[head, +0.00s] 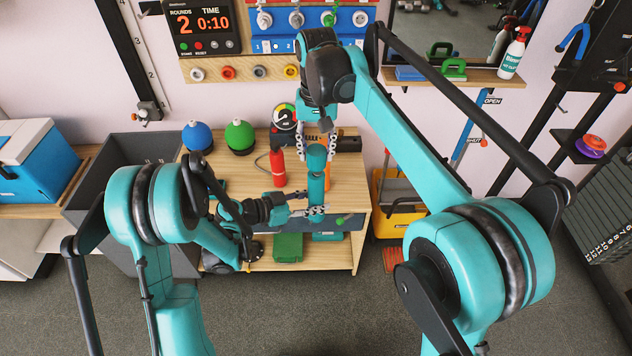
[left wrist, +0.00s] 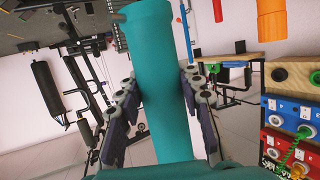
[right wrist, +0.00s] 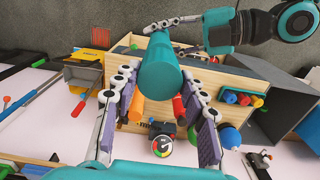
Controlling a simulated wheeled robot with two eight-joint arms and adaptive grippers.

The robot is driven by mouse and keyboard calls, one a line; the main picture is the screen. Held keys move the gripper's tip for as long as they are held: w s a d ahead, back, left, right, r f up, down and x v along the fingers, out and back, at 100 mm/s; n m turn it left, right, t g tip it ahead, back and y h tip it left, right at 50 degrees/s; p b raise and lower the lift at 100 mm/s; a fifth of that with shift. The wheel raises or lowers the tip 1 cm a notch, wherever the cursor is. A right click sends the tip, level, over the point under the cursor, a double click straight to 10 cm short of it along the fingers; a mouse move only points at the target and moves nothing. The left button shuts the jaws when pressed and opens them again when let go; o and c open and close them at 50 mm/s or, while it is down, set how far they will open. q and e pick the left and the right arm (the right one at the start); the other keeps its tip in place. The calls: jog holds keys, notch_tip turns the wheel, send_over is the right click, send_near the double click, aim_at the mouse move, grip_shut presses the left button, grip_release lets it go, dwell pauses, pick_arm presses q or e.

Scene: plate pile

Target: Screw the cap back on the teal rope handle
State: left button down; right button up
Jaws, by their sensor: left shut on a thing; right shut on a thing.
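The teal rope handle (head: 315,190) stands upright in the air in front of the bench. My left gripper (head: 316,211) is shut on its lower part from the left; in the left wrist view the handle (left wrist: 160,80) runs between the two fingers. The slightly wider teal piece at the top looks like the cap (head: 316,158). My right gripper (head: 317,143) comes from above and is shut on it; the right wrist view shows the cap's round end (right wrist: 158,85) between the fingers. The cap lines up with the handle, but I cannot make out the seam or any thread.
The wooden bench (head: 345,215) behind holds a red bottle (head: 277,168), a gauge (head: 284,119), and blue (head: 197,136) and green (head: 239,136) domes. A grey bin (head: 110,160) stands left and a yellow container (head: 398,205) right. The floor in front is free.

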dwell(0.3)
jog(key=shift+f, duration=0.9)
jog(key=shift+f, duration=0.55)
